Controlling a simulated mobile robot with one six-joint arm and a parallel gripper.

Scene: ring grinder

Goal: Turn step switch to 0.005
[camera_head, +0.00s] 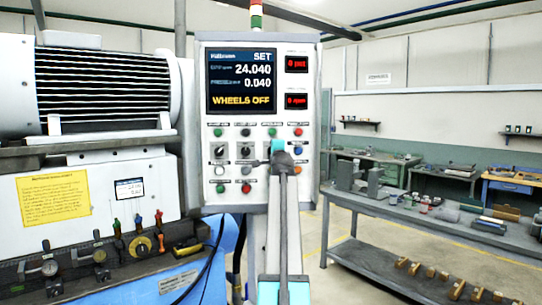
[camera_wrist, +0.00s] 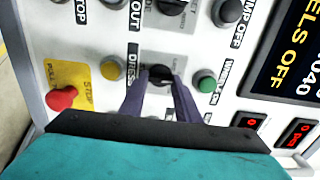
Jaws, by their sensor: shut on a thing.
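The control panel (camera_head: 209,98) stands upright ahead, with its screen (camera_head: 241,82) reading SET, 24.040, 0.040 and WHEELS OFF. My gripper (camera_head: 278,147) reaches its right-hand side, below a green button. In the wrist view, my gripper (camera_wrist: 160,82) has its two fingers shut around a black rotary knob (camera_wrist: 160,73). The fingers hide much of the knob and its dial, so its setting and name cannot be read. Another black knob (camera_wrist: 172,5) is beside it; two rotary switches show in the head view, the left one (camera_head: 218,151) and the middle one (camera_head: 245,151).
Close around the held knob are a green button (camera_wrist: 205,82), a yellow button (camera_wrist: 113,70) and a red mushroom button (camera_wrist: 62,98). A grinder with a ribbed motor (camera_head: 100,88) stands at left. A grey bench (camera_head: 390,205) with parts stands at right, with open floor between.

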